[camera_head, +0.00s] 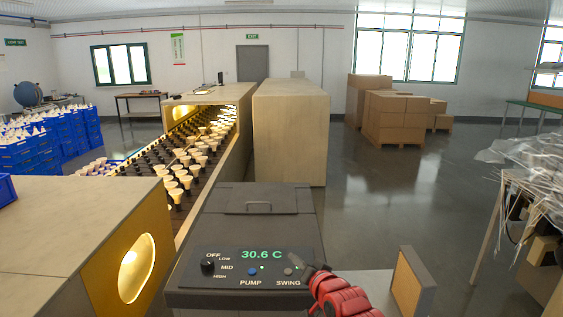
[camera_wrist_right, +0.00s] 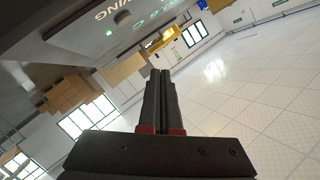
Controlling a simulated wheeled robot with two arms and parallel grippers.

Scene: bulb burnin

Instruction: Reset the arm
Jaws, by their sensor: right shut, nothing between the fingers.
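My right arm comes in red at the bottom of the head view. Its gripper (camera_head: 303,268) is at the right front edge of a dark control box, beside the SWING button (camera_head: 288,271). Whether it touches the box cannot be told. In the right wrist view the two dark fingers (camera_wrist_right: 160,100) are together with nothing between them. The control box (camera_head: 257,216) shows 30.6 C, a knob (camera_head: 208,266) with OFF, LOW, MID and HIGH marks, and a blue PUMP button (camera_head: 252,271). The panel also shows at the top of the right wrist view (camera_wrist_right: 125,20). My left gripper is not in view.
A rack of several bulbs (camera_head: 190,160) runs back on the left beside a wooden cabinet (camera_head: 290,120). A wooden housing (camera_head: 75,230) stands front left. A small upright board (camera_head: 411,283) is right of my arm. Open floor (camera_head: 400,190) lies to the right, before stacked cartons (camera_head: 395,122).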

